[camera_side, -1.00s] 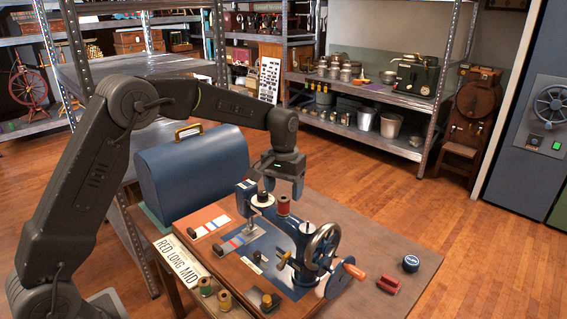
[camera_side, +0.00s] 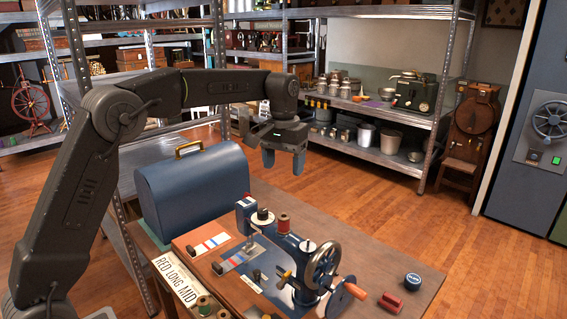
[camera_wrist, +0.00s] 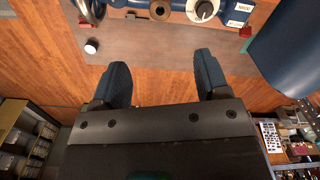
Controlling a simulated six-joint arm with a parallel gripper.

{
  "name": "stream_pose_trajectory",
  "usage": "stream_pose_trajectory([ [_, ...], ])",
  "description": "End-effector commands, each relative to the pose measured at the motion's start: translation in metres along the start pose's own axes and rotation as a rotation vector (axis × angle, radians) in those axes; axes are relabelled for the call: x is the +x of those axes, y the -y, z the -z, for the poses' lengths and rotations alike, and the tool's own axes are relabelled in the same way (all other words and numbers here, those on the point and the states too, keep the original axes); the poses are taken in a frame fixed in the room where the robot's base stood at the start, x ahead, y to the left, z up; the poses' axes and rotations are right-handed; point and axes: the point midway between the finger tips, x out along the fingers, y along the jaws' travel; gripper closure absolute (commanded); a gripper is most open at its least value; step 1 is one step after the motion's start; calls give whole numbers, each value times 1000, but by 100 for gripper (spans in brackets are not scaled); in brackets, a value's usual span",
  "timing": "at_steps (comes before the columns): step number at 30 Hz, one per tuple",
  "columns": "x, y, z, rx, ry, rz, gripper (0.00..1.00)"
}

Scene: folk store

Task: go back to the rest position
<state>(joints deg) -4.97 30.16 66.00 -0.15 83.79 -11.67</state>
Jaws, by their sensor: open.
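My gripper (camera_side: 283,161) is open and empty, held in the air above and behind the sewing machine in the side view. In the wrist view its two dark blue fingers (camera_wrist: 160,82) are spread apart with nothing between them. The blue sewing machine (camera_side: 289,250) stands on a wooden board on the table, with a red-brown thread spool (camera_side: 283,223) upright on its top. The spool also shows from above in the wrist view (camera_wrist: 160,10). The gripper is clear of the machine and the spool.
A blue domed case (camera_side: 190,182) with a yellow handle stands at the table's left. Spools (camera_side: 204,305) stand at the front. Metal shelves (camera_side: 365,139) stand behind; open floor lies between.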

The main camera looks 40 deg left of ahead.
Motion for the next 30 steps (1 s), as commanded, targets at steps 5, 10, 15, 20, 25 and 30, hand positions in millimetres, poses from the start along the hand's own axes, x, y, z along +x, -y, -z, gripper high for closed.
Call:
stream_pose_trajectory([
  [5,0,0,0,0,-1,0,31],
  [10,-16,1,-19,19,-36,-7,31],
  [15,-43,5,-73,70,-121,-23,31],
  [20,-54,13,-134,125,-213,-37,31],
  [25,-48,24,-198,182,-310,-51,31],
  [30,-26,35,-256,234,-401,-61,31],
])
